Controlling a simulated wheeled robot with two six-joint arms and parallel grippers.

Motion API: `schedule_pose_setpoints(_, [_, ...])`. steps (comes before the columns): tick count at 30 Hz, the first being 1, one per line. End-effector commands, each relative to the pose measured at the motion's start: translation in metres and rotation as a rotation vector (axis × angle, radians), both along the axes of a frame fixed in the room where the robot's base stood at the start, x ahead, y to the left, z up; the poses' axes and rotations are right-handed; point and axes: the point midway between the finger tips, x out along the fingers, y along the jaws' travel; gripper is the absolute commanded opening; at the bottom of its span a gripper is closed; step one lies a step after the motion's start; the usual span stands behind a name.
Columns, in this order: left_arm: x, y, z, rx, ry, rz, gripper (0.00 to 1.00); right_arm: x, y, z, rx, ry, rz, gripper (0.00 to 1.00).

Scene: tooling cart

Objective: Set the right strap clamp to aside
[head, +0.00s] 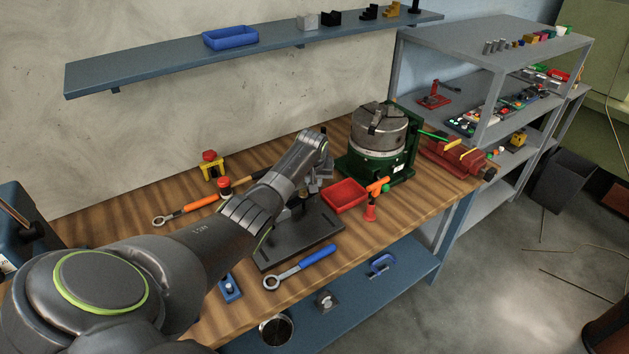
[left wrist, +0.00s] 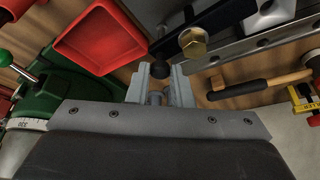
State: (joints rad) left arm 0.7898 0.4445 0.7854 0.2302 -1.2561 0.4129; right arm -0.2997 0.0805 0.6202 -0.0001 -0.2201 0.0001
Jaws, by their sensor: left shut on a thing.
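My left gripper (head: 323,172) is over the right part of a dark slotted plate (head: 302,238) on the bench. In the left wrist view its jaws (left wrist: 158,82) are shut on the near end of a dark piece that I take to be the right strap clamp (left wrist: 215,24), a black bar with a brass bolt head (left wrist: 193,42) beside it. In the head view my arm and gripper hide most of the clamp. I cannot tell whether it is lifted off the plate. My right gripper is not in view.
A red tray (head: 344,196) lies just right of the plate, with an orange-and-red tool (head: 371,208) beside it. A green rotary chuck (head: 379,135) stands behind. A blue-handled wrench (head: 302,267) lies in front; an orange-handled wrench (head: 190,207) lies left.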

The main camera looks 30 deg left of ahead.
Motion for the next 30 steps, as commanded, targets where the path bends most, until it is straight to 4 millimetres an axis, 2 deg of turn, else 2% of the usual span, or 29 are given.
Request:
schedule_pose_setpoints(8, [0.003, 0.008, -0.001, 0.000, 0.001, 0.236, 0.00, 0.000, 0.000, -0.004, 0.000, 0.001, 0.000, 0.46])
schedule_pose_setpoints(14, [0.004, 0.015, -0.002, 0.001, -0.001, 0.428, 0.00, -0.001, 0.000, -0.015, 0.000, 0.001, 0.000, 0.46])
schedule_pose_setpoints(20, [0.004, 0.022, -0.004, 0.001, -0.001, 0.617, 0.00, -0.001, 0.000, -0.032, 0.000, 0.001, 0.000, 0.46])
schedule_pose_setpoints(30, [0.000, 0.033, -0.005, 0.000, -0.004, 0.920, 0.00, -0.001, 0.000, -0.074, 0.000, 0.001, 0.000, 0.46])
